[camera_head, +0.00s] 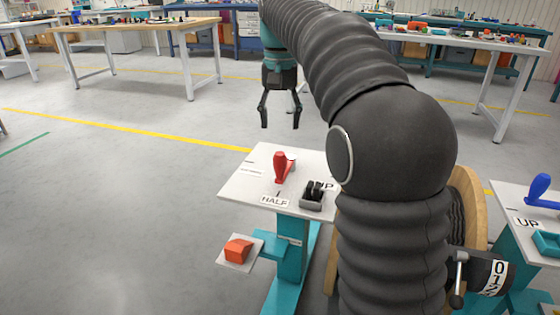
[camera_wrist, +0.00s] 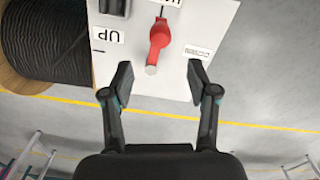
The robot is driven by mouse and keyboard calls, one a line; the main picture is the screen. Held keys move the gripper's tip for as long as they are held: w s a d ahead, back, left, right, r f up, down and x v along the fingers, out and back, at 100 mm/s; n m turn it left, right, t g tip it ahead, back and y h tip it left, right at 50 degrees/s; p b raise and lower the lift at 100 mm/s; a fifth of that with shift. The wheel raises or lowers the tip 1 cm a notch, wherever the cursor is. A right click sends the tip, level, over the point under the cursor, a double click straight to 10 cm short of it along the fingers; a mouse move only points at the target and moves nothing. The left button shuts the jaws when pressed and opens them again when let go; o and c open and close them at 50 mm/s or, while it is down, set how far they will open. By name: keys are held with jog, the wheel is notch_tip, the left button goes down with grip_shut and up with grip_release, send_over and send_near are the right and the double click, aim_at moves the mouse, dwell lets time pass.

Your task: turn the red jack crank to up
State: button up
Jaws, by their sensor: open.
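The red jack crank (camera_head: 282,167) stands on a white panel (camera_head: 240,190) on a teal stand. The panel carries a HALF label (camera_head: 274,201), an UP label (camera_head: 326,186) on the right and a small unreadable label (camera_head: 251,172) on the left. In the wrist view, the red crank (camera_wrist: 159,40) has its pale grip end towards my gripper (camera_wrist: 160,72), between UP (camera_wrist: 108,36) and the small label (camera_wrist: 197,52). I cannot tell exactly which mark it points at. My gripper (camera_head: 280,125) is open and empty, behind and above the crank, with fingers apart from it.
A black device (camera_head: 313,194) sits on the panel right of the crank. An orange block (camera_head: 238,249) is on a low side plate. A cable reel (camera_head: 470,205) stands right, partly behind my arm. Another panel with a blue crank (camera_head: 540,190) is farther right. Open floor lies left.

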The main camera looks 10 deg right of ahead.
aim_at(280, 153)
notch_tip(280, 153, down, 11)
jog(key=shift+r+b, duration=0.15)
jog(key=shift+b, duration=1)
grip_shut()
